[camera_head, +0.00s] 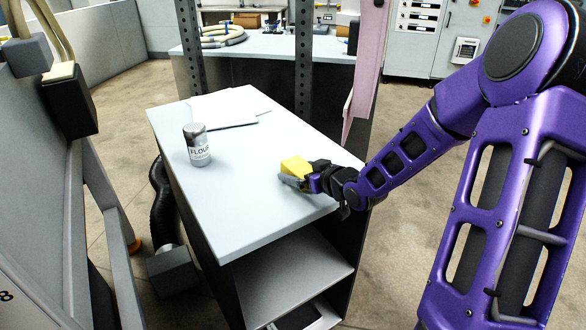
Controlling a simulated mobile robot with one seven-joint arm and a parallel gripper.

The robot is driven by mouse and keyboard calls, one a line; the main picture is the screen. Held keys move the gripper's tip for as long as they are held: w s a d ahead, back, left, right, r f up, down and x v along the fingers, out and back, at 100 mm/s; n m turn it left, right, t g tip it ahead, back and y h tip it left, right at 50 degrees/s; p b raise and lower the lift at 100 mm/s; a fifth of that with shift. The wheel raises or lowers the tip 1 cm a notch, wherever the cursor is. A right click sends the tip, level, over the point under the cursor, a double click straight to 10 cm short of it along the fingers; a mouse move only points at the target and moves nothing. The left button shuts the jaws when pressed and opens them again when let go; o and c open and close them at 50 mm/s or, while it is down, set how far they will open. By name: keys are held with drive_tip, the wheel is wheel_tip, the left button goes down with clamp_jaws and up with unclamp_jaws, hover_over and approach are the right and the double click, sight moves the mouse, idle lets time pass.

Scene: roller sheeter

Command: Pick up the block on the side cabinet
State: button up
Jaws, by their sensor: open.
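The yellow block (295,166) sits at the right part of the light grey top of the side cabinet (245,205). My gripper (296,178) reaches in from the right, low over the cabinet top, with its fingers at the block. The jaws are open. The near finger covers the lower part of the block, and the far finger is hidden. I cannot tell whether the fingers touch the block.
A flour can (197,145) stands upright on the cabinet's left part. White papers (228,107) lie behind it. Dark perforated posts (303,60) and a pink panel (366,70) rise behind the cabinet. The front of the cabinet top is clear.

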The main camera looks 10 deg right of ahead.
drive_tip(key=shift+w, duration=0.15)
clamp_jaws()
idle(0.4)
drive_tip(key=shift+r, duration=0.1)
